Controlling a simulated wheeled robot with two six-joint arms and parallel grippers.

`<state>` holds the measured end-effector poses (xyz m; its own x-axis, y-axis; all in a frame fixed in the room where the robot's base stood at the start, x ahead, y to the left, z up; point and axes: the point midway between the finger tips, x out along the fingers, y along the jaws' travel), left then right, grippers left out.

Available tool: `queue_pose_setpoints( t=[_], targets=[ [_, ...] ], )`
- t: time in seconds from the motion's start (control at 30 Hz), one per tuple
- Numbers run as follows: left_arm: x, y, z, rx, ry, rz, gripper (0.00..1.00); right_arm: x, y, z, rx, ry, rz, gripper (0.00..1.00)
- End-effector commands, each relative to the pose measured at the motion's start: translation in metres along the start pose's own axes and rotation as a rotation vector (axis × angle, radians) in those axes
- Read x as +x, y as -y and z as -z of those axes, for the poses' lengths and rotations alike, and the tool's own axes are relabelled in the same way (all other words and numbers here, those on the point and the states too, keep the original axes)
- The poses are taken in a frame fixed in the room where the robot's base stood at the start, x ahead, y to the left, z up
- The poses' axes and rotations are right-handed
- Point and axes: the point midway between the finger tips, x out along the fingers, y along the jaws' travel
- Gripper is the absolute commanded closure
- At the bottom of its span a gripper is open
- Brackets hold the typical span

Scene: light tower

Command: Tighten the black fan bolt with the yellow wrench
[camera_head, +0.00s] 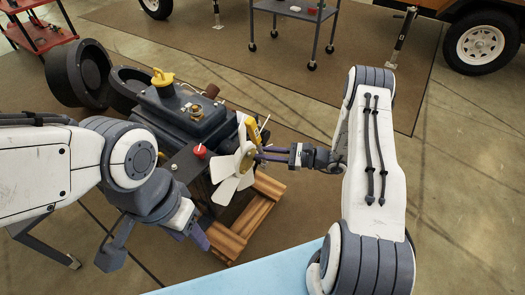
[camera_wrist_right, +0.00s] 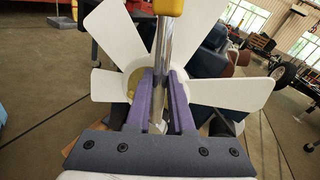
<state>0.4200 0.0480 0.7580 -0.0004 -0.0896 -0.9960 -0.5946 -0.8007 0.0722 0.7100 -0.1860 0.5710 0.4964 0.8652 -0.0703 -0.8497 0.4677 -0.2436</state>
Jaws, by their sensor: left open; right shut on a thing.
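The white-bladed fan (camera_head: 229,187) with a yellow hub is mounted on the front of the dark engine (camera_head: 190,118). The fan (camera_wrist_right: 112,35) fills much of the right wrist view. My right gripper (camera_head: 262,154) is in front of the fan hub, its purple fingers (camera_wrist_right: 163,92) shut on the silver shaft of the yellow wrench (camera_wrist_right: 164,38). The wrench stands upright in the wrist view, its yellow end (camera_head: 254,130) at the top. The black fan bolt cannot be made out; the fingers cover the hub's middle. My left gripper (camera_head: 199,236) is open and empty, left of and below the fan.
The engine rests on a wooden pallet (camera_head: 262,209). A red cap (camera_head: 200,151) and a yellow cap (camera_head: 163,77) sit on it. A light blue surface (camera_head: 250,274) lies at the front. A grey cart (camera_head: 298,12) and a wheeled vehicle (camera_head: 481,45) stand behind.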

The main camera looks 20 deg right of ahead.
Motion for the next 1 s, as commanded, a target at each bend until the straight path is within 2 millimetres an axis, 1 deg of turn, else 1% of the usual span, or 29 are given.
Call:
queue_pose_setpoints(
  t=[0.7,1.0],
  targets=[
    [-0.008,-0.001,0.0,0.0,0.0,0.0,0.5,-0.039,-0.016,-0.002,0.003,0.001,0.002,1.0],
    [-0.008,-0.001,0.0,0.0,0.0,0.0,0.5,-0.043,-0.018,-0.002,0.002,0.002,0.0,1.0]
  ],
)
